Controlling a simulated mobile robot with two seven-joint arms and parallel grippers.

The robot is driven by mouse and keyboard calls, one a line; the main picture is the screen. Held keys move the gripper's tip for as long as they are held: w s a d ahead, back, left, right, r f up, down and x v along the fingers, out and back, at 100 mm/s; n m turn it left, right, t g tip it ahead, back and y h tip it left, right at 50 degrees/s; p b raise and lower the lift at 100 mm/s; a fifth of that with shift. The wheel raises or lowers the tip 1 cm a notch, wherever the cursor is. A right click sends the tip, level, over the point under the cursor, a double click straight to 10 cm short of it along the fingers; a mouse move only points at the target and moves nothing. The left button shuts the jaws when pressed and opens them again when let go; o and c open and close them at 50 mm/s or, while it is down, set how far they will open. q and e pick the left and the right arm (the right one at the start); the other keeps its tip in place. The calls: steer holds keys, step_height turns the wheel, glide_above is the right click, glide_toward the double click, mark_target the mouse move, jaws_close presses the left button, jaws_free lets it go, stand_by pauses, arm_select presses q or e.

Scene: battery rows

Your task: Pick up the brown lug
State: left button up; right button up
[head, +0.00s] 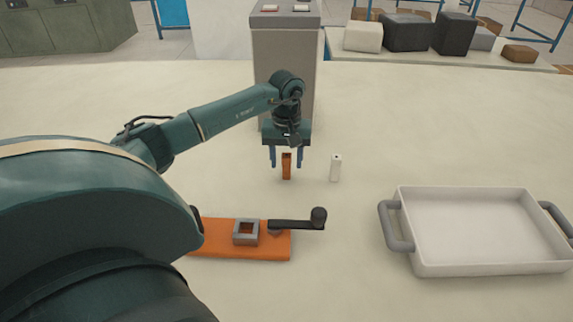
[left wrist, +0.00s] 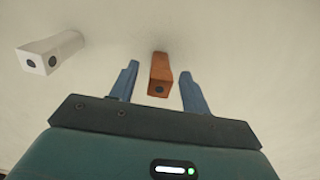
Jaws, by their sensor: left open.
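The brown lug (head: 287,167) stands upright on the pale table near the middle of the head view. In the left wrist view the brown lug (left wrist: 160,72) lies between the two blue fingers, with a gap on each side. My left gripper (head: 286,162) is open and points down, its fingers on either side of the brown lug. It also shows in the left wrist view (left wrist: 159,85). A white lug (head: 335,167) stands upright to the right of the brown one; in the left wrist view the white lug (left wrist: 52,53) is at the upper left. My right gripper is not in view.
An orange base with a grey square socket (head: 246,232) and a black-handled crank (head: 300,223) lies nearer. A white tray (head: 400,190) with grey handles stands at the right. A grey pillar (head: 285,65) rises behind the gripper. The table left of the lugs is clear.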

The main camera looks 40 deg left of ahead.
arm_select(q)
jaws_close()
stand_by(0.5)
